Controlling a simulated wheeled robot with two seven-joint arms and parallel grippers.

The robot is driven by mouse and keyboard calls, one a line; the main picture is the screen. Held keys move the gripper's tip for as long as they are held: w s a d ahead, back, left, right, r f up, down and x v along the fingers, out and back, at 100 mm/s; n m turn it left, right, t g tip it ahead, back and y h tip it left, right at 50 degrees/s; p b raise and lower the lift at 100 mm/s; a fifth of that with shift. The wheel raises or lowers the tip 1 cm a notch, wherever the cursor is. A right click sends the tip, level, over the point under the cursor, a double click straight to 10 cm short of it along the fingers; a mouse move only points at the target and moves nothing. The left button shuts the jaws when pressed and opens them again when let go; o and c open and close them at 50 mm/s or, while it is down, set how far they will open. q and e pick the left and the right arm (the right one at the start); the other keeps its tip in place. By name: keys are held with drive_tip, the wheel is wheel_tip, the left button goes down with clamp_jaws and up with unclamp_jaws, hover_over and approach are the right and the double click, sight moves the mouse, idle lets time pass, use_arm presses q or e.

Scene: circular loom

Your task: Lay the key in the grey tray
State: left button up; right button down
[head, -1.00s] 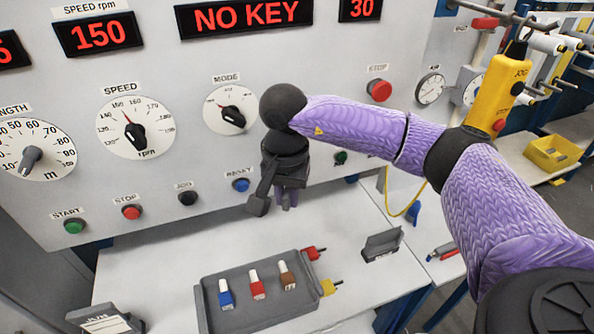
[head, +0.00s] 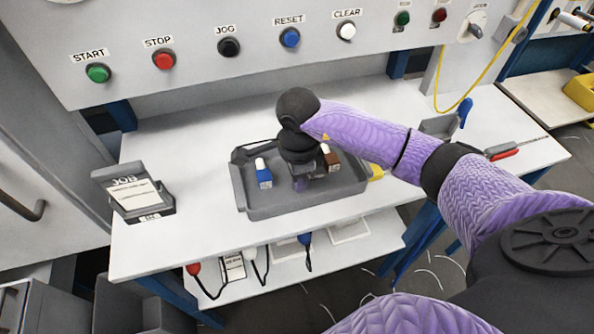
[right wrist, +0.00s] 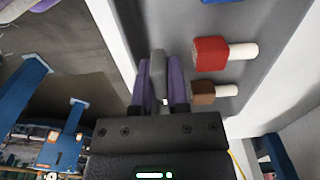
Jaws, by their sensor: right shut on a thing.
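The grey tray (head: 262,212) lies on the white table, in the middle of the head view. My right gripper (head: 302,184) is over the tray, towards its front side. In the right wrist view the purple fingers (right wrist: 160,88) are shut on a grey piece, which I take to be the key (right wrist: 158,66). Only a small part of the key shows; the rest is hidden, and I cannot tell whether it touches the tray. The tray's grey floor (right wrist: 182,22) shows beyond the fingers. My left gripper is not in view.
A job card holder (head: 135,195) stands at the table's left. Panel buttons line the wall behind.

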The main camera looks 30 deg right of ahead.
sight(298, 197)
wheel_tip(298, 197, down, 3)
drive_tip(key=shift+f+b, duration=0.1)
drive_tip(key=shift+b, duration=0.7)
drive_tip(key=shift+f+b, duration=0.35)
drive_tip(key=shift+f, duration=0.05)
drive_tip(key=c, duration=0.5)
unclamp_jaws()
drive_tip(key=shift+c, duration=0.2)
